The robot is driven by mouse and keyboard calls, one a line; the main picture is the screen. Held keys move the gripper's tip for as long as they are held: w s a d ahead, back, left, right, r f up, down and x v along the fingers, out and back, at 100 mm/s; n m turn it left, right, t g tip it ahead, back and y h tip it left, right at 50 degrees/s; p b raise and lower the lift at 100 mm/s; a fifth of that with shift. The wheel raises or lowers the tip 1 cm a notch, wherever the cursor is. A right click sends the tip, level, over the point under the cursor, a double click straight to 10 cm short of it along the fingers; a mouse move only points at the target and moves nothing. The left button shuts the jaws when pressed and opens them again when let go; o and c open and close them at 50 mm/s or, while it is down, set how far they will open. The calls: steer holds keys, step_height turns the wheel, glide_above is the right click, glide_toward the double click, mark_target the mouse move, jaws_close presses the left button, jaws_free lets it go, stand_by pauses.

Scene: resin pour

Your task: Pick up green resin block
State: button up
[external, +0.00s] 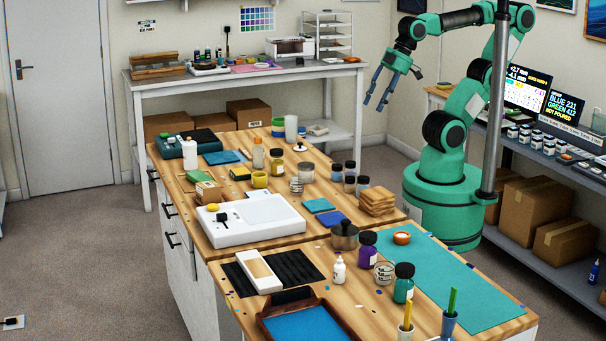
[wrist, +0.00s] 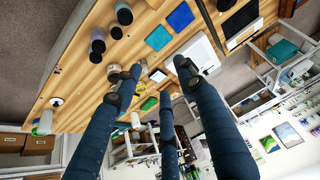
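A small green block (external: 240,173) lies on the wooden worktop, left of a yellow cup. A small green piece that looks like it also shows in the wrist view (wrist: 149,103), between my fingers in the picture but well beyond them. Its exact shape is too small to tell. My gripper (external: 377,98) hangs in the air at the back right, beyond the worktop and far from the block. Its long dark-blue fingers are spread with nothing between them, as the wrist view also shows (wrist: 157,82).
Bottles and jars (external: 277,164) stand around the block. A white tray-like device (external: 250,224) lies in front. A teal square (external: 320,205) and a blue square (external: 330,218) lie to the right. A teal mat (external: 455,280) covers the near right worktop. Space above the worktop looks clear.

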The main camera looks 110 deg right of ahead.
steer(key=o, duration=1.3)
